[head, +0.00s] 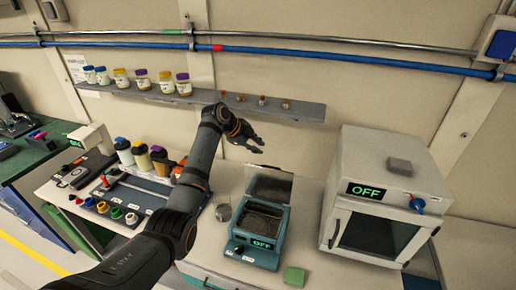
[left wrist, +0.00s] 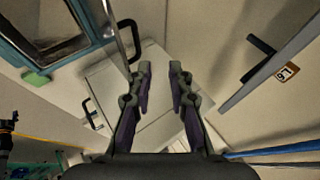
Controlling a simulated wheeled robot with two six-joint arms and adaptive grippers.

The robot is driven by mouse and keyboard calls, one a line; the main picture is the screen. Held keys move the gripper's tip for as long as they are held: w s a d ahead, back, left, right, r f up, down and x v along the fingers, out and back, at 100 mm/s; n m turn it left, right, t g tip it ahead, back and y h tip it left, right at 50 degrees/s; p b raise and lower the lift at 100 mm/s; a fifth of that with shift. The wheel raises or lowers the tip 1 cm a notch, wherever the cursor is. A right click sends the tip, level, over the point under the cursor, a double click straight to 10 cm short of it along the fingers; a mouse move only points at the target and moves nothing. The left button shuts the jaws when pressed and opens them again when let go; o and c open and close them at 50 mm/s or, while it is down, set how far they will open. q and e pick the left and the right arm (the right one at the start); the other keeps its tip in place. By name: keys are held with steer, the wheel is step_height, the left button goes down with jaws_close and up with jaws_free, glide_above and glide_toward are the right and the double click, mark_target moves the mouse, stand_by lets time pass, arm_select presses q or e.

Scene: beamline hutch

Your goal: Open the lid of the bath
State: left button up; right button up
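The bath (head: 262,222) is a teal box with a dark basin and a green OFF display, standing on the bench in the head view. Its lid (head: 270,186) stands raised at the back edge, so the basin is uncovered. In the left wrist view the bath (left wrist: 18,50) is at the upper left, and the lid (left wrist: 114,32) shows nearly edge-on with a black handle. My left gripper (head: 257,141) is above and behind the lid, apart from it. Its fingers (left wrist: 160,72) are parted with nothing between them. My right gripper is out of view.
A white oven (head: 390,175) with an OFF display stands right of the bath. A glass beaker (head: 222,212) stands close on the left, and a green sponge (head: 294,276) lies at the front right. A wall shelf (head: 205,97) with jars runs behind my left arm.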

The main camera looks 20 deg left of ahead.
arm_select(q)
steer(key=shift+d+f, duration=0.1)
steer(key=shift+d, duration=0.15)
steer(key=shift+s+a, duration=0.1)
steer(key=v, duration=1.2)
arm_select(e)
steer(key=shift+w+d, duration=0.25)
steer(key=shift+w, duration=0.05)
arm_select(q)
steer(key=shift+a, duration=0.1)
